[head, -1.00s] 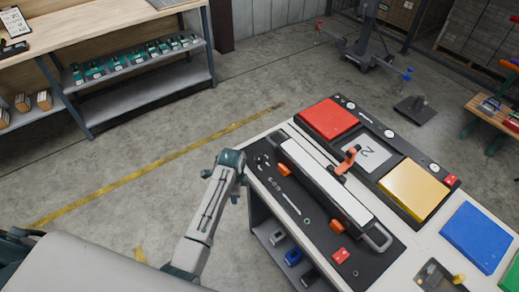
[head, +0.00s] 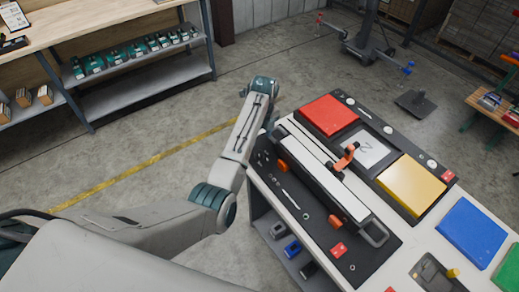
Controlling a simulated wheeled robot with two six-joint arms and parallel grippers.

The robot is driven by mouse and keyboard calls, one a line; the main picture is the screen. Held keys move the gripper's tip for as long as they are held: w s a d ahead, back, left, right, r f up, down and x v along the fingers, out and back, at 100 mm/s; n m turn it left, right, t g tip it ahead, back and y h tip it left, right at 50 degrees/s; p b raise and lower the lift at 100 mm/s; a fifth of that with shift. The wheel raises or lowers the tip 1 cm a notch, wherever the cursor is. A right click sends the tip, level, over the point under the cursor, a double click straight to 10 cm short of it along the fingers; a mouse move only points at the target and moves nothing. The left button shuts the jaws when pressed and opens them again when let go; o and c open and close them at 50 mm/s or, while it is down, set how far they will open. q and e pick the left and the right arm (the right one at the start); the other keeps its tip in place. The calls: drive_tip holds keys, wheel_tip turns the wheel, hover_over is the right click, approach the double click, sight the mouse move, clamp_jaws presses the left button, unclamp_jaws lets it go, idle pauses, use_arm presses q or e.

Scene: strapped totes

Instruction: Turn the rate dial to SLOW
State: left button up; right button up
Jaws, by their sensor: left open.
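No dial marked rate or SLOW can be made out; lettering is too small to read. Candidates are small round pale knobs, one of them (head: 388,130), along the far edge of a black panel, and a yellow knob (head: 453,273) on a dark block at the lower right. A long white-topped bar device (head: 325,178) with an orange lever (head: 344,158) lies across the bench top. My left gripper (head: 272,116) is at the end of the left arm, off the bench's left corner, partly hidden behind the forearm, and empty. My right gripper is not in view.
Red (head: 328,114), yellow (head: 411,186) and blue (head: 473,231) square pads lie on the bench. Small tools and red and orange blocks (head: 338,249) sit on its dark mat. A shelf below holds bins. Open floor (head: 150,140) lies left of the bench.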

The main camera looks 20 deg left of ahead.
sight(259, 153)
use_arm(q)
drive_tip(key=f, duration=0.2)
drive_tip(key=f+p, duration=0.1)
drive_tip(key=f, duration=0.5)
drive_tip(key=shift+s+a+f+p, duration=0.15)
drive_tip(key=shift+s+f+p, duration=0.1)
drive_tip(key=shift+p, duration=0.15)
drive_tip(key=c, duration=1)
